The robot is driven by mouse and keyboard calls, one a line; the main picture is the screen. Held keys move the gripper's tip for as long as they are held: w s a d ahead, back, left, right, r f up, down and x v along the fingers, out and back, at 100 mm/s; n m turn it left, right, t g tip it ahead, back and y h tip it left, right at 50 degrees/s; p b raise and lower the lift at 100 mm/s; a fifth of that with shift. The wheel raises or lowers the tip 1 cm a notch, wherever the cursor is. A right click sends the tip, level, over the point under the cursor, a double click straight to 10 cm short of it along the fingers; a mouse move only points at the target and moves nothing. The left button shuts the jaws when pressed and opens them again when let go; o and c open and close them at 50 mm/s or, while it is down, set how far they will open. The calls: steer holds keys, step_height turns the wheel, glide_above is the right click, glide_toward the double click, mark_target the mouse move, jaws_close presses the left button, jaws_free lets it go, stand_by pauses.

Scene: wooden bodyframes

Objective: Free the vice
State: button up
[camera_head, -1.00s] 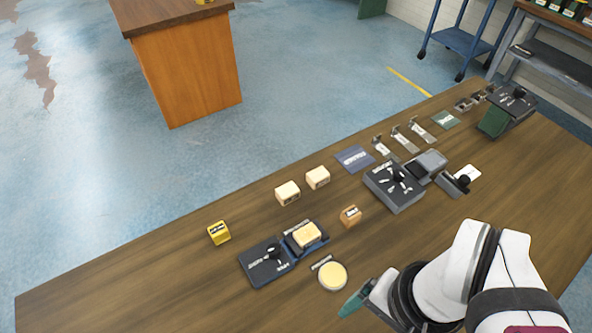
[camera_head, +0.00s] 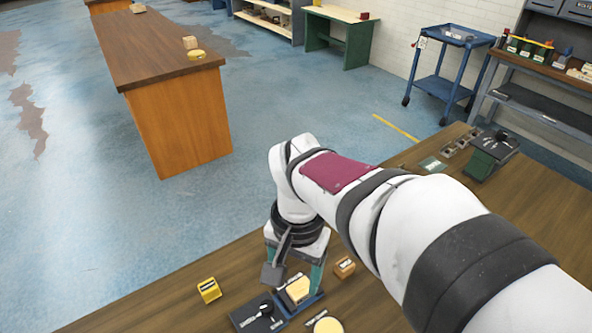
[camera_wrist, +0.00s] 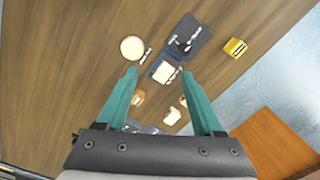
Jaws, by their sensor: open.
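A dark vice-like fixture with a black lever (camera_head: 258,314) lies on the wooden bench, at the bottom of the head view. A cream block (camera_head: 297,289) sits in its blue holder at the right end. In the wrist view the lever plate (camera_wrist: 190,40) is at the top, with the cream block (camera_wrist: 163,72) below it. My gripper (camera_head: 294,277) is open, its teal fingers pointing down over the block end of the fixture. In the wrist view the block shows between the fingertips (camera_wrist: 159,73); I cannot tell the height gap. My arm hides the bench's middle.
A yellow block (camera_head: 209,290) lies left of the fixture, an orange-brown block (camera_head: 344,267) right of it. A round cream disc (camera_head: 328,325) is close in front. A green-based device (camera_head: 488,155) stands at the bench's far end.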

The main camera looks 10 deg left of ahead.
glide_toward(267, 306)
steer(key=shift+n, duration=0.4)
steer(key=f, duration=0.8)
steer(key=shift+a+f, duration=0.2)
steer(key=shift+f, duration=0.1)
jaws_close()
